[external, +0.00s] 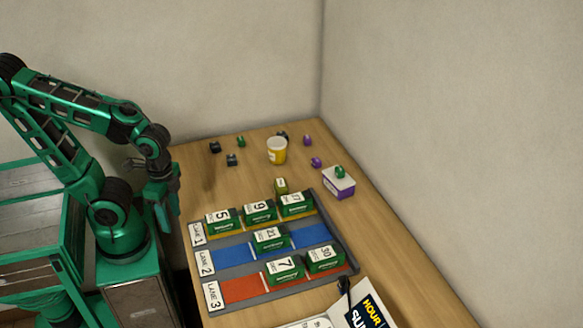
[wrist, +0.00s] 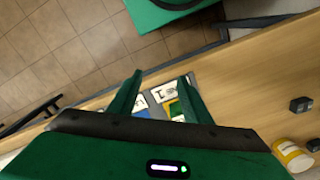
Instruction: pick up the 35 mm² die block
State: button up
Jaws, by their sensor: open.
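Several small die blocks lie on the wooden table in the external view: dark ones (external: 215,147) and (external: 232,159), a green one (external: 241,141), and purple ones (external: 307,140) and (external: 316,161). Their size marks are too small to read, so I cannot tell which is 35 mm². Another green one (external: 340,171) sits on a white and purple box. My gripper (external: 163,200) hangs at the table's left edge, apart from all blocks. In the wrist view my gripper (wrist: 160,80) is open and empty; dark blocks (wrist: 301,104) show far right.
A grey lane board (external: 228,236) with numbered green-and-white boxes fills the table's middle. Walls bound the back and right.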

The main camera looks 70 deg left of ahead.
jog(key=shift+o, duration=0.8)
